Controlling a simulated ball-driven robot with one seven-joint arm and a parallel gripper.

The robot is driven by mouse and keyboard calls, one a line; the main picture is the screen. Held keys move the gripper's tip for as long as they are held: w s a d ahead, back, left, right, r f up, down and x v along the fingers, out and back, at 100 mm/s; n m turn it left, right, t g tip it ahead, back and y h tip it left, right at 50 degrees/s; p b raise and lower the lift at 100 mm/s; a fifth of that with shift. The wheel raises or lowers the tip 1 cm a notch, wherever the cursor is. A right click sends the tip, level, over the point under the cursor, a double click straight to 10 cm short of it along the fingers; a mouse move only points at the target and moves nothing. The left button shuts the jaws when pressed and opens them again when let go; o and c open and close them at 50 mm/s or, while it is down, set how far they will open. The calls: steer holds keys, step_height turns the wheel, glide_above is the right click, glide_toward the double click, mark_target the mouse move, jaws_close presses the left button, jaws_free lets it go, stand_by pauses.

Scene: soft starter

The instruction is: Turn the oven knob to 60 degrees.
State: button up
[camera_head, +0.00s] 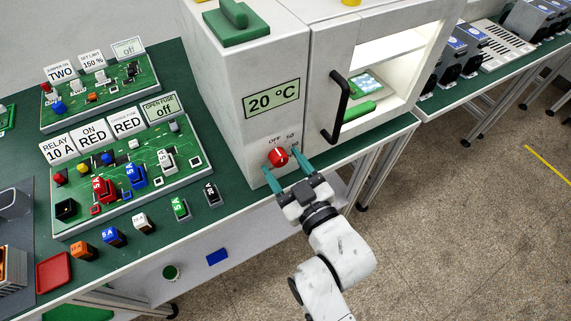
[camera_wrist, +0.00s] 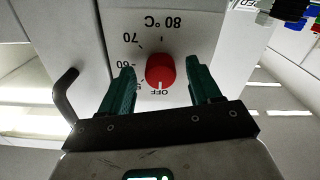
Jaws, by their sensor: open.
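The red oven knob (camera_head: 278,157) is on the lower front of the white oven (camera_head: 243,100). In the wrist view the red knob (camera_wrist: 160,71) sits between my fingers, and its white mark points toward the OFF label. That view shows the dial upside down, with 60, 70 and 80 °C readable and another number partly hidden by a finger. The oven display (camera_head: 272,98) reads 20 °C. My gripper (camera_head: 286,173) is open, its green fingers on either side of the knob. In the wrist view my gripper (camera_wrist: 162,80) shows gaps between both fingers and the knob.
The black oven door handle (camera_head: 338,107) stands out right of the knob. Circuit boards (camera_head: 130,176) with fuses and label cards lie on the green bench to the left. Loose fuses (camera_head: 180,208) stand near the bench's front edge. Open floor lies to the right.

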steer(key=shift+c, duration=0.3)
steer(key=c, duration=1)
steer(key=shift+m, duration=0.3)
steer(key=m+p, duration=0.1)
steer(key=m, duration=0.2)
steer(key=shift+m, duration=0.4)
steer(key=m+p, duration=0.2)
steer(key=m, duration=0.2)
steer(key=shift+a+r+m, duration=0.1)
steer(key=shift+m, duration=0.2)
steer(key=m+p, duration=0.2)
steer(key=m, duration=0.2)
steer(key=shift+s, duration=0.1)
steer(key=m+p, duration=0.1)
steer(key=m, duration=0.3)
steer(key=shift+m+p, duration=0.3)
steer(key=shift+p, duration=0.05)
